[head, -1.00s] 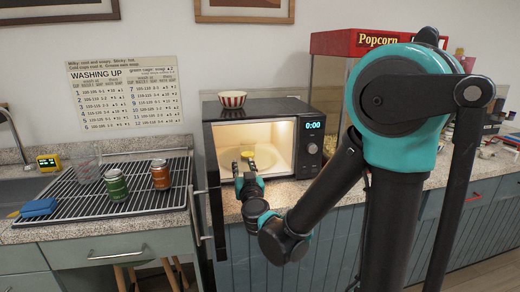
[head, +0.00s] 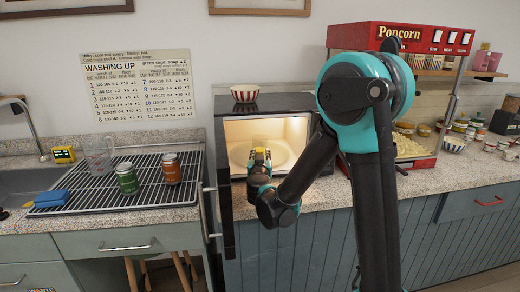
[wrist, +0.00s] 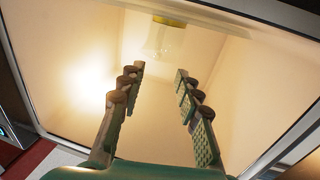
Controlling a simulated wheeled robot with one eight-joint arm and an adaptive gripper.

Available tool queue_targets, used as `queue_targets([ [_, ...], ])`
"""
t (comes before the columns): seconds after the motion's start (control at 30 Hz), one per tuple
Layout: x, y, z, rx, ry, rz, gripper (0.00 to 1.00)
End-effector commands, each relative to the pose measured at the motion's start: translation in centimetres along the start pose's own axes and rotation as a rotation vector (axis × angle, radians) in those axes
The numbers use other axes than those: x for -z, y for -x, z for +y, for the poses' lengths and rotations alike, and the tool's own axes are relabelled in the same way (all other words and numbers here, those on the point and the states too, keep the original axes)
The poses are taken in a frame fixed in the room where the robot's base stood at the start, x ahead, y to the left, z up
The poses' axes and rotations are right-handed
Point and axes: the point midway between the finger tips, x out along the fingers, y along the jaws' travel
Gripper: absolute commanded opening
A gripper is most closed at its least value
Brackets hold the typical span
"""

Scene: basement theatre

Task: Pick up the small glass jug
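A small clear glass vessel with a yellow band (wrist: 165,38) is inside the lit microwave, at the top of the wrist view. It looks like the small jug, though no handle can be made out. In the head view it is mostly hidden by my gripper (head: 260,158). My gripper is at the microwave's open front. In the wrist view its two fingers (wrist: 159,72) are spread with nothing between them, and the glass vessel lies beyond the fingertips. Another clear glass jug (head: 98,160) stands on the drying rack at left.
The microwave (head: 303,101) has its door (head: 224,190) swung open at left, and a striped bowl (head: 244,93) sits on top. A popcorn machine (head: 400,37) stands at right.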

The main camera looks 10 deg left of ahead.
Motion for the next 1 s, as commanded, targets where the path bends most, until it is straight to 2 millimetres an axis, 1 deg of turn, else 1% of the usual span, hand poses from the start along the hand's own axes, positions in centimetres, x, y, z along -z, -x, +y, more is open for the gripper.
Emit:
queue_targets([
  [0.27, 0.0, -1.5, 0.2, 0.000, 0.000, 0.000, 0.34],
  [0.43, -0.2, -3.9, 0.7, -0.001, 0.000, 0.000, 0.34],
  [0.57, -0.2, -5.5, 0.6, 0.000, 0.000, 0.000, 0.34],
  [0.63, -0.2, -5.8, 0.6, 0.001, 0.000, 0.000, 0.34],
  [0.8, -0.2, -5.8, 0.6, 0.001, 0.000, 0.000, 0.34],
  [0.87, -0.2, -5.8, 0.6, 0.001, 0.000, 0.000, 0.27],
  [1.0, -0.1, -5.8, 0.6, 0.001, 0.000, 0.000, 0.10],
])
